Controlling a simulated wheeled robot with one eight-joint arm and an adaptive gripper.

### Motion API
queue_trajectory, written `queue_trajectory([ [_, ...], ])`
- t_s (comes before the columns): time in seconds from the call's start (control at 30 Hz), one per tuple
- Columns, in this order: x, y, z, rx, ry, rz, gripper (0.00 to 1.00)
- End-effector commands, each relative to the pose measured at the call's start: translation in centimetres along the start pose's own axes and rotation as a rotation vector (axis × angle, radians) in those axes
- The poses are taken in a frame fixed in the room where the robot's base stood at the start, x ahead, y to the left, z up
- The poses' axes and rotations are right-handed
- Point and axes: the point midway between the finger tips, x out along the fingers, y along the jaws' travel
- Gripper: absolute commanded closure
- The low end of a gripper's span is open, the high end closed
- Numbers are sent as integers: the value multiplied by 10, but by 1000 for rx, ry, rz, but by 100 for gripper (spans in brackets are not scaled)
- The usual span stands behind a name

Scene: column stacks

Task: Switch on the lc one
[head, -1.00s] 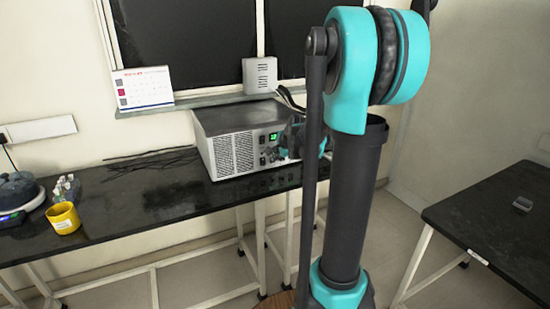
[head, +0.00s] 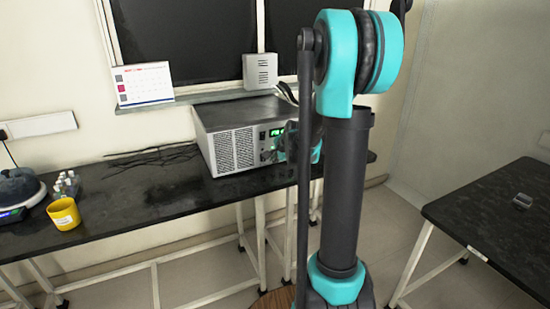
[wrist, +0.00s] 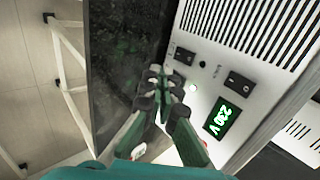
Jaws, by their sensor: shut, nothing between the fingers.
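A grey instrument box (head: 236,150) with a vented front stands on the black bench. Its panel (wrist: 228,50) fills the right of the wrist view, with a green lit display (wrist: 222,117) reading about 230 V. Two black rocker switches show there, one nearer my fingertips (wrist: 185,56) and one nearer the display (wrist: 239,81). A small bright lamp (wrist: 194,87) lies between them. No label reading "lc" is legible. My gripper (wrist: 156,76) is shut and empty, its fingertips close to the panel's lower edge; contact cannot be told. My fingers hide part of the panel.
The black bench (head: 150,200) carries a yellow cup (head: 64,214), a small rack of vials (head: 66,184) and a dark device on a scale (head: 18,190) at left. Another dark table (head: 490,215) stands at right.

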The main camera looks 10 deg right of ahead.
Motion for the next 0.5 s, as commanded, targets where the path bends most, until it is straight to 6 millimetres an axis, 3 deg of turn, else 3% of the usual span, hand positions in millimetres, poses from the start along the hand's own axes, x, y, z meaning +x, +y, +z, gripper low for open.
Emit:
queue_trajectory([
  [0.43,66,0,0,-1,-1,0,100],
  [0.5,74,-8,1,-2,-1,0,100],
])
